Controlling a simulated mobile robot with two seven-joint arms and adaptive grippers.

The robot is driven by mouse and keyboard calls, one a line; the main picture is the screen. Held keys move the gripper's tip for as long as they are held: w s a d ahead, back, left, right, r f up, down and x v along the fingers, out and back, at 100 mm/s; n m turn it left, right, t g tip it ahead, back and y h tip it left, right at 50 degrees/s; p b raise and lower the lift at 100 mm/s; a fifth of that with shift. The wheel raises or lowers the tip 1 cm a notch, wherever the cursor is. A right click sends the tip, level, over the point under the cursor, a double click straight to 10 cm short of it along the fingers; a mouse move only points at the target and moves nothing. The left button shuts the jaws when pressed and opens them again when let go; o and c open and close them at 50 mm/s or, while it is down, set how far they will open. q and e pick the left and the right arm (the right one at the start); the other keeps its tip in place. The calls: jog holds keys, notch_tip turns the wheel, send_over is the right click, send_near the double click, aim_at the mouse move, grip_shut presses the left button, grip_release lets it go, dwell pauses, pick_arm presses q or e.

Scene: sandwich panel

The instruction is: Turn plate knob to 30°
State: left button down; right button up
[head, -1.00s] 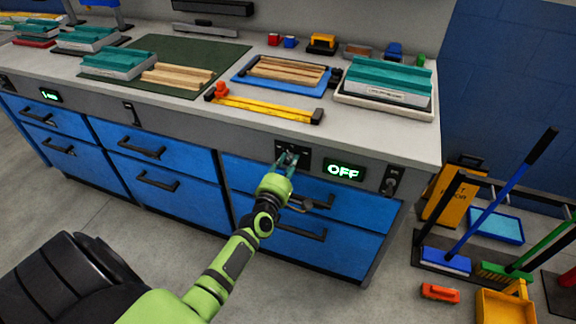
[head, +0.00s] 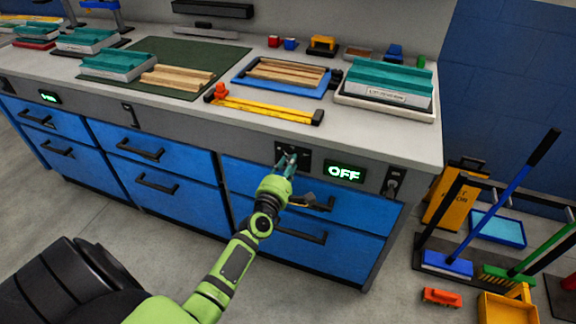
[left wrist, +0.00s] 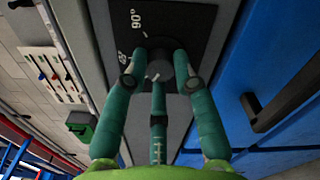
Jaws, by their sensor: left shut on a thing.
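In the head view my left gripper (head: 288,165) reaches the dial plate (head: 303,156) on the bench's front panel and hides most of the knob. Where the knob points cannot be told. A display (head: 344,172) right of the dial reads OFF in green. My right gripper is not in view.
Blue drawers with black handles (head: 318,202) lie just below the panel. A dark switch (head: 392,182) sits right of the display. The worktop (head: 190,100) above holds trays, wood strips and a yellow bar. Brooms stand at the right.

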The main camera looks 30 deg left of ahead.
pick_arm(q)
jog(key=shift+d, duration=0.15)
jog(key=c, duration=1)
grip_release()
jog(key=shift+w, duration=0.1)
jog(key=v, duration=1.2)
jog(key=shift+r, duration=0.15)
